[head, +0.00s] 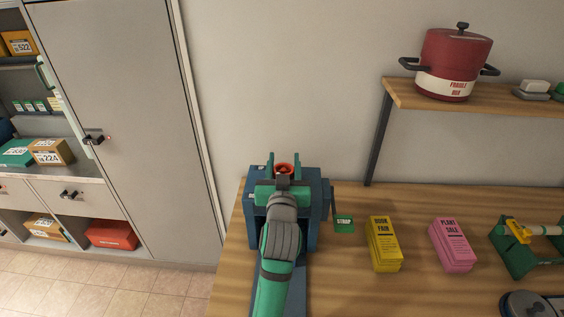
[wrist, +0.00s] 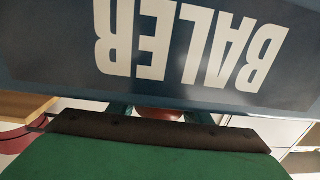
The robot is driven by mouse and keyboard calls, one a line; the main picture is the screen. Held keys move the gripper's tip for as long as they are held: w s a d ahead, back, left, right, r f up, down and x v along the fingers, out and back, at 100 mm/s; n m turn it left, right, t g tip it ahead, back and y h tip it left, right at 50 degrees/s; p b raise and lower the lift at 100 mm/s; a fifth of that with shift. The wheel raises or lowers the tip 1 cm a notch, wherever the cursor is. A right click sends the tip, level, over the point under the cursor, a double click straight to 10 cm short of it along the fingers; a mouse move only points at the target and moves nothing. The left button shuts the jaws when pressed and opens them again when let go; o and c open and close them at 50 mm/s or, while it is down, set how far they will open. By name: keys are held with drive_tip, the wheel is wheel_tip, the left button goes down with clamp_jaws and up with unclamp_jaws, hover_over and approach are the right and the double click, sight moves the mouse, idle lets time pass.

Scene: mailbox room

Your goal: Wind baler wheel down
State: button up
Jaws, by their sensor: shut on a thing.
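The blue baler (head: 312,238) stands on the wooden table near its left end. Its red wheel (head: 285,168) shows at the top between two green posts. My arm reaches over the baler from the front, and my gripper (head: 284,179) is at the near side of the wheel, shut on it. The fingertips are mostly hidden by my own wrist. In the wrist view the baler's white lettering appears upside down on its dark blue face (wrist: 190,85), and a small part of the red wheel (wrist: 160,114) shows beyond a dark strip.
A green strap card (head: 344,225), a yellow pad stack (head: 384,245) and a pink one (head: 452,245) lie right of the baler. A green dispenser (head: 515,255) is farther right. A shelf (head: 460,97) above holds a red pot (head: 455,62). A grey cabinet (head: 115,110) stands left.

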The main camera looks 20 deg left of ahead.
drive_tip(key=shift+s+d+m+t+h, duration=0.1)
drive_tip(key=shift+d+m+t+h, duration=0.1)
drive_tip(key=shift+m+h, duration=0.5)
drive_tip(key=shift+d+m+t+h, duration=0.2)
drive_tip(key=shift+m+h, duration=0.2)
drive_tip(key=shift+h, duration=0.6)
drive_tip(key=o, duration=1.1)
drive_tip(key=shift+c, duration=0.2)
drive_tip(key=s, duration=0.7)
drive_tip(key=s+d, duration=0.1)
drive_tip(key=s, duration=0.2)
drive_tip(key=shift+s, duration=0.35)
